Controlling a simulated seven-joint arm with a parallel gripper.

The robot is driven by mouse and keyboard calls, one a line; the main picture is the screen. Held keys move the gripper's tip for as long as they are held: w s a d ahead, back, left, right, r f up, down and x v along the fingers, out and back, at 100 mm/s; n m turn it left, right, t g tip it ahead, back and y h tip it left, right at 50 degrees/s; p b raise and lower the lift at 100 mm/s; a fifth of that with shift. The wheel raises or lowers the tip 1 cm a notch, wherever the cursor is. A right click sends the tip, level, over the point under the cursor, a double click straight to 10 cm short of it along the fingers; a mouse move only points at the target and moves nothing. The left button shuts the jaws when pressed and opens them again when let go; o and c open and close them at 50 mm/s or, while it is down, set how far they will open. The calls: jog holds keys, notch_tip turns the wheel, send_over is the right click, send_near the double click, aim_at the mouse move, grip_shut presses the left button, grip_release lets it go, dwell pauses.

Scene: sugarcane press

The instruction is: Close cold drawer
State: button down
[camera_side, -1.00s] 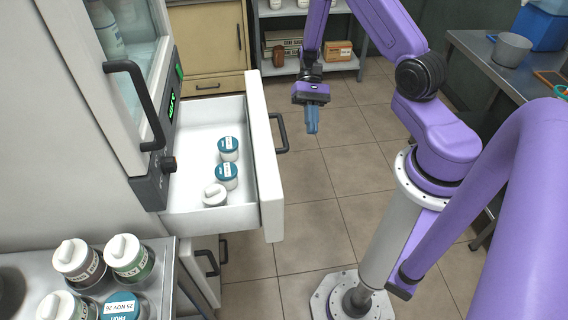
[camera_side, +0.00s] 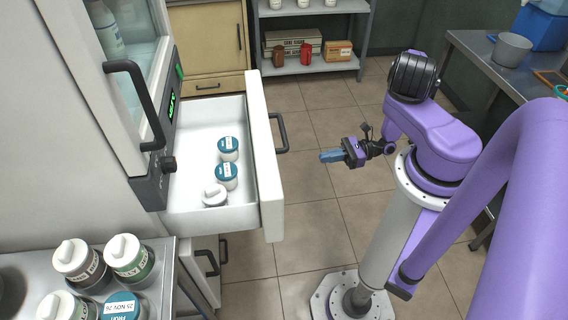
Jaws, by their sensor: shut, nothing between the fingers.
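The cold drawer (camera_side: 263,165) is white and stands pulled out from the fridge cabinet at the left. Its black handle (camera_side: 281,133) is on the outer side of its front panel. Inside are two teal-lidded jars (camera_side: 227,174) and one white-lidded jar (camera_side: 214,195). My gripper (camera_side: 325,157) has blue fingers, which are shut and empty. It points left towards the drawer front, to the right of it and apart from it, slightly below the handle in the picture.
A metal counter with several lidded jars (camera_side: 129,257) is at the lower left. The fridge door handle (camera_side: 135,103) juts out above the drawer. A shelf (camera_side: 309,68) with boxes stands at the back. A steel table (camera_side: 480,62) is at the right. Tiled floor lies clear between drawer and arm.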

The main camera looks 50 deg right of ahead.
jog(key=w+a+m+t, duration=0.1)
jog(key=w+a, duration=0.9)
jog(key=shift+f+h, duration=0.25)
jog(key=shift+h, duration=0.05)
jog(key=shift+a, duration=0.1)
